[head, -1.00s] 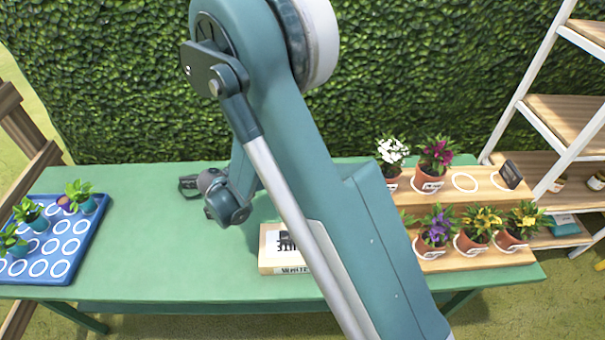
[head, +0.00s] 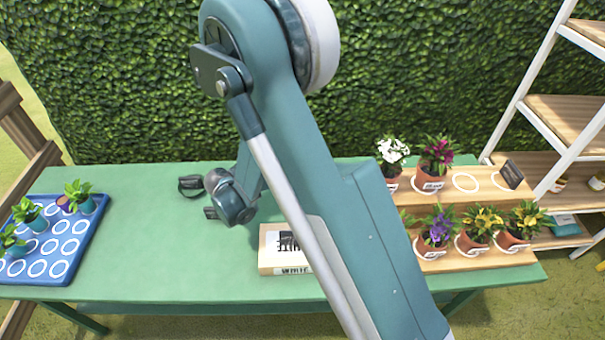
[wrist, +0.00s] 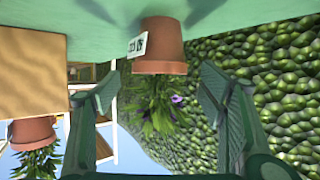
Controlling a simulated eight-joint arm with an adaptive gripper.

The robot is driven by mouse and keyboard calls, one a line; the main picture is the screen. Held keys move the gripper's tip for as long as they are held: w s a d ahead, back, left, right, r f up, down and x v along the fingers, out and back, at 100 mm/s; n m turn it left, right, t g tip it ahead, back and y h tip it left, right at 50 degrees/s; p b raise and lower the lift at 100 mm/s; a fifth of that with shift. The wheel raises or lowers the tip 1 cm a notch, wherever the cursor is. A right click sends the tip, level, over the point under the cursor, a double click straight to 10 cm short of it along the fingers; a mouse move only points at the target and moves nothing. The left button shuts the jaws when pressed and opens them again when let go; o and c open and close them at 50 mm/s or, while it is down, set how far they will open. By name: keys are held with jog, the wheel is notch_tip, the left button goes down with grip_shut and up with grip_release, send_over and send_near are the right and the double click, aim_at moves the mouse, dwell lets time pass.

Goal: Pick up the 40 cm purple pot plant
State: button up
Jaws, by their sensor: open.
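In the wrist view, which is upside down, a terracotta pot (wrist: 162,48) with a white tag stands on the green table. Its leafy plant (wrist: 158,108) shows small purple flowers. The tag is too small to read surely. My gripper (wrist: 158,82) is open, with one finger on each side of the view and the pot ahead between them, not visibly touching. In the head view this pot and my fingertips are hidden behind my arm. Another purple-flowered pot (head: 436,230) stands on the lower step of the wooden stand.
The wooden stand (head: 445,192) at the right holds several other potted flowers. A box marked WHITE (head: 285,263) lies near the table's front. A blue tray (head: 75,262) with seedlings is at the left. A hedge (head: 120,90) rises behind the green table (head: 160,245); its left-middle is clear.

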jog(key=shift+d, duration=0.1)
jog(key=shift+b+x, duration=0.75)
jog(key=shift+x, duration=1.8)
jog(key=shift+c, duration=0.5)
jog(key=c, duration=1.2)
